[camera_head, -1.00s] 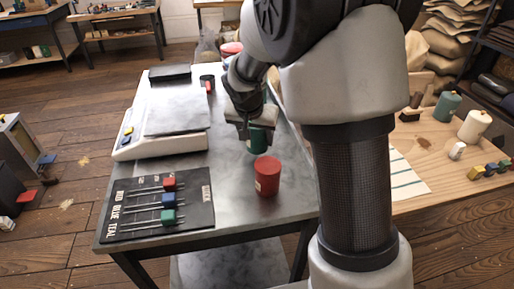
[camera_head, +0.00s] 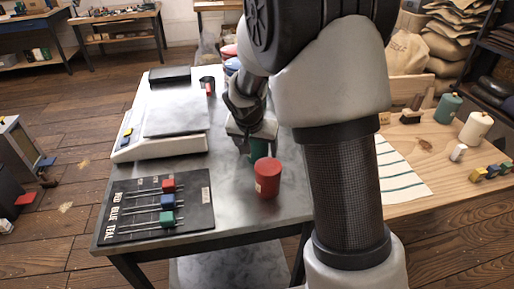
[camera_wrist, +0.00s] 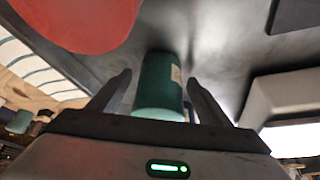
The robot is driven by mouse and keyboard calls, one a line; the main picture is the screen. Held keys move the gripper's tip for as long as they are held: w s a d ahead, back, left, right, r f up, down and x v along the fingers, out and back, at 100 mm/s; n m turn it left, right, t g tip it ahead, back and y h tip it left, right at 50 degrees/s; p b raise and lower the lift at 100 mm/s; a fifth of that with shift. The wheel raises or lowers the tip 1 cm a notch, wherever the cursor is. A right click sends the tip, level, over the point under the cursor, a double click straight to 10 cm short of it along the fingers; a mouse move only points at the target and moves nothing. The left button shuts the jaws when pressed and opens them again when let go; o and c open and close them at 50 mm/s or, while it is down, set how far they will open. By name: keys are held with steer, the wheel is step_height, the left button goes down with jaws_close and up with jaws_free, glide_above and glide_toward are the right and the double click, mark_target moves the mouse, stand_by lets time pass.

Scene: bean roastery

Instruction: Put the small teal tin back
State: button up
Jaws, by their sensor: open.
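A teal tin (camera_head: 263,147) with a pale label stands on the grey metal table, just behind the red tin (camera_head: 267,178). My gripper (camera_head: 249,148) is at the teal tin, its lower part partly hidden in the head view. In the wrist view the teal tin (camera_wrist: 158,82) is between my two spread fingers (camera_wrist: 160,95), with gaps beside it. The red tin (camera_wrist: 80,20) shows large at the upper left there.
A black board (camera_head: 155,208) with red, blue and teal sliders lies at the table's front left. A white scale (camera_head: 165,140) stands behind it. At right, a wooden table (camera_head: 430,165) holds a striped sheet (camera_head: 398,172), a larger teal canister (camera_head: 447,108) and a white one (camera_head: 475,128).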

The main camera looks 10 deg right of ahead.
steer(key=shift+r, duration=0.1)
steer(key=shift+r+p, duration=0.25)
steer(key=shift+p, duration=0.05)
steer(key=p+v, duration=0.1)
steer(key=v, duration=1)
steer(key=s+d+r+n+y, duration=0.1)
steer(key=s+r, duration=0.3)
steer(key=s, duration=0.8)
steer(key=s+d+r+n+t+y, duration=0.1)
steer(key=s+r+n, duration=0.3)
steer(key=s, duration=0.8)
steer(key=shift+s+r, duration=0.35)
steer(key=shift+r, duration=0.1)
